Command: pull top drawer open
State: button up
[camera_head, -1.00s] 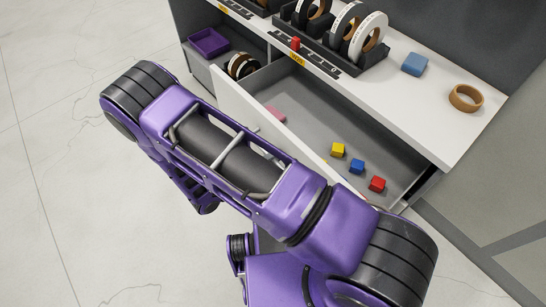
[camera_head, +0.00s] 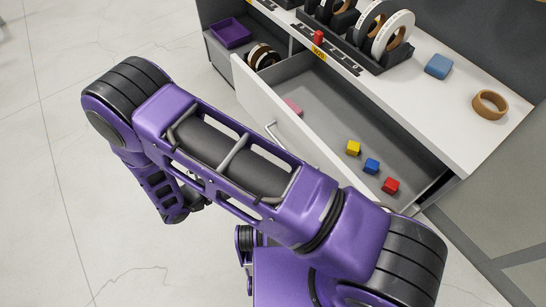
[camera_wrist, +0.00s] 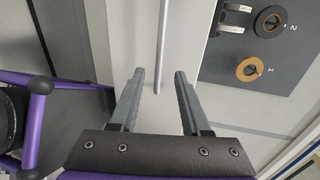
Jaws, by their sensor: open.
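The top drawer, with its pale front panel (camera_head: 258,102), stands pulled out of the white-topped cabinet in the head view, its grey inside in plain sight. A bar handle (camera_head: 275,132) shows on its front just past my forearm. In the wrist view a straight metal bar handle (camera_wrist: 161,45) runs down the pale panel (camera_wrist: 190,30). My gripper (camera_wrist: 158,76) is open and empty. The lower end of the bar shows between the fingers in the picture; I see no contact, and cannot tell its depth. In the head view my fingers are hidden or too unclear to tell.
The drawer holds yellow (camera_head: 353,147), blue (camera_head: 371,166), red (camera_head: 390,185) and pink (camera_head: 292,106) pieces. On the countertop (camera_head: 455,115) are a tape rack (camera_head: 375,55), a blue block (camera_head: 438,65) and a brown ring (camera_head: 489,104). Floor (camera_head: 45,200) at left is clear.

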jog(key=v, duration=0.6)
jog(key=shift+w, duration=0.1)
dwell(0.3)
